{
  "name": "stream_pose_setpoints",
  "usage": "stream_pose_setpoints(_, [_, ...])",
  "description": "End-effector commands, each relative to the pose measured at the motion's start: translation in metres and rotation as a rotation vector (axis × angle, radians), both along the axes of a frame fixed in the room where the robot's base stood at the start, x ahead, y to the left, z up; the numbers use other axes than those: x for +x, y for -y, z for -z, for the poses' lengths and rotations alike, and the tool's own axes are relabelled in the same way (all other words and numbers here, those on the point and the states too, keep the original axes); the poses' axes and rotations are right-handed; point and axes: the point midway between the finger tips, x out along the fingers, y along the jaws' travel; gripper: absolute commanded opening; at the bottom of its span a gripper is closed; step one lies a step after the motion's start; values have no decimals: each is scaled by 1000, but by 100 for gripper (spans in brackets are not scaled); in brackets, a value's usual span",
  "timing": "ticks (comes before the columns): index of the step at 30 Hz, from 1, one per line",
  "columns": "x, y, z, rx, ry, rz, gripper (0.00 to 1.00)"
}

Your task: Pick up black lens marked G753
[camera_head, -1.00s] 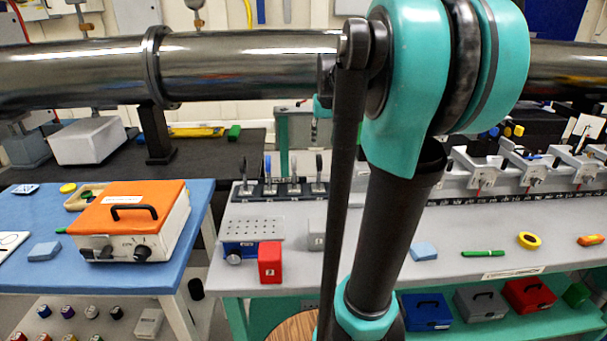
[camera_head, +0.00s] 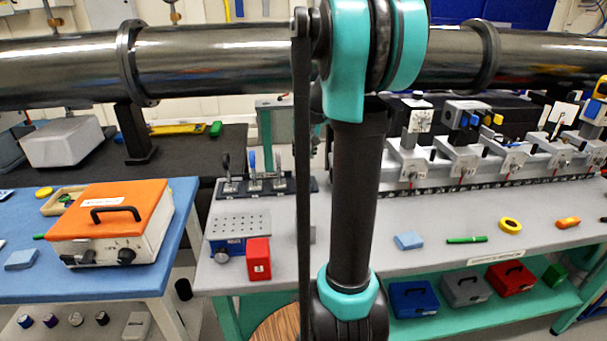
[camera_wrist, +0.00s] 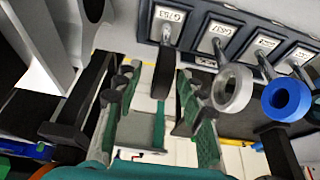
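In the wrist view a black lens (camera_wrist: 165,74) hangs nearly edge-on from the leftmost slot of the lens rack (camera_wrist: 194,57). The white label above it is upside down and seems to read G753. My gripper (camera_wrist: 158,82) is open, with one green-padded finger on each side of the black lens. I see a gap to the left finger; whether the right finger touches is unclear. A grey lens (camera_wrist: 232,88) and a blue lens (camera_wrist: 287,97) hang to its right. In the head view the rack (camera_head: 235,188) stands on the grey bench; my arm hides its right end.
In front of the rack are a perforated plate (camera_head: 240,224) and a red block (camera_head: 258,259). A metal beam pipe (camera_head: 210,56) crosses behind. An orange-topped box (camera_head: 115,212) stands on the blue table at left. Optical mounts (camera_head: 465,150) line the bench at right.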

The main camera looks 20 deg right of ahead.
Motion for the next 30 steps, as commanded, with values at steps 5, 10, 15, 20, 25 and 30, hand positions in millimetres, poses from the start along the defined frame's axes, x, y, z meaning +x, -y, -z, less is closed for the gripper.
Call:
stream_pose_setpoints(5, [11, 0, 20, 0, 0, 0, 40])
stream_pose_setpoints(10, [19, 2, 39, 0, 0, 0, 40])
stream_pose_setpoints(15, [21, 2, 45, 0, 0, 0, 40])
stream_pose_setpoints(20, [21, 2, 44, 0, 0, 0, 40])
stream_pose_setpoints(25, [21, 2, 44, 0, 0, 0, 19])
stream_pose_setpoints(30, [21, 2, 44, 0, 0, 0, 0])
